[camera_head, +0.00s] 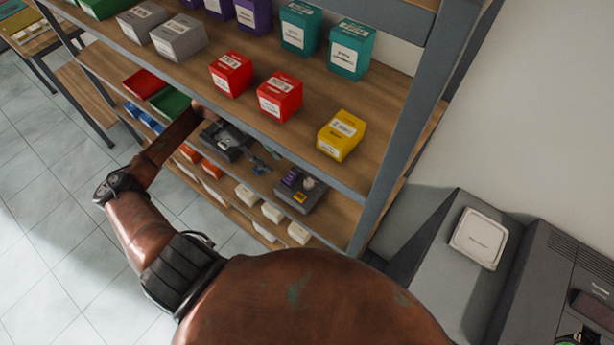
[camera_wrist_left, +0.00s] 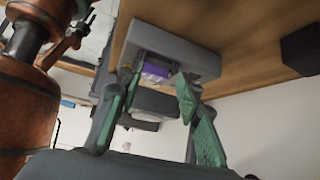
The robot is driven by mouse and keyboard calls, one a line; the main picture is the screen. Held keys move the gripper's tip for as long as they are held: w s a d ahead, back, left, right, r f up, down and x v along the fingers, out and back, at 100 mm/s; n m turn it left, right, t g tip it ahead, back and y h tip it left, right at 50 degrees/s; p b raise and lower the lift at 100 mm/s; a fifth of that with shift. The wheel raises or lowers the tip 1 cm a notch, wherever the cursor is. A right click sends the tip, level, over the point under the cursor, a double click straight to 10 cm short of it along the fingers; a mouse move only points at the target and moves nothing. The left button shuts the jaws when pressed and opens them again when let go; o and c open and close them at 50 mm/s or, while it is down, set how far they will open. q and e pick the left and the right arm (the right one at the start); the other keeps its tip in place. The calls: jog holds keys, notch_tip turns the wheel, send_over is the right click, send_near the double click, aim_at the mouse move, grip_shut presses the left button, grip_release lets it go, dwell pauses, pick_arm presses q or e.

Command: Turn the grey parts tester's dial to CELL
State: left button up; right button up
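The grey parts tester (camera_head: 315,201) sits on the lower shelf, with a purple display, a pale round dial (camera_head: 308,183) and a yellow label on it. Which mark the dial points to is too small to read. I cannot make out the dial there.
The upper shelf board (camera_head: 190,70) lies above, carrying red boxes (camera_head: 279,97), a yellow box (camera_head: 341,136) and several others. A grey shelf post (camera_head: 400,130) stands right of the tester. White bins (camera_head: 272,212) line the front below. My left arm reaches in beneath the upper board.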

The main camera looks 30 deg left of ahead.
pick_arm(q)
jog(key=p, duration=0.1)
send_near(308, 182)
jog(key=shift+s+a+f, duration=0.1)
jog(key=shift+a+f, duration=0.1)
jog(key=shift+f, duration=0.4)
jog(key=shift+s+a+f, duration=0.1)
jog(key=shift+a+f, duration=0.1)
jog(key=shift+f, duration=0.35)
jog(key=d, duration=0.3)
jog(key=shift+w+d+r+p, duration=0.1)
jog(key=shift+w+d+p, duration=0.1)
jog(key=shift+p, duration=0.15)
jog(key=x, duration=0.4)
jog(key=shift+w+a, duration=0.1)
jog(key=shift+d+f, duration=0.35)
jog(key=shift+f, duration=0.1)
jog(key=shift+d+f, duration=0.1)
jog(key=c, duration=0.9)
pick_arm(e)
jog(key=shift+s+d+r, duration=0.1)
jog(key=shift+s+r, duration=0.05)
jog(key=shift+r, duration=0.45)
jog(key=shift+s+d+r, duration=0.1)
jog(key=shift+s+r, duration=0.05)
jog(key=shift+r, duration=0.4)
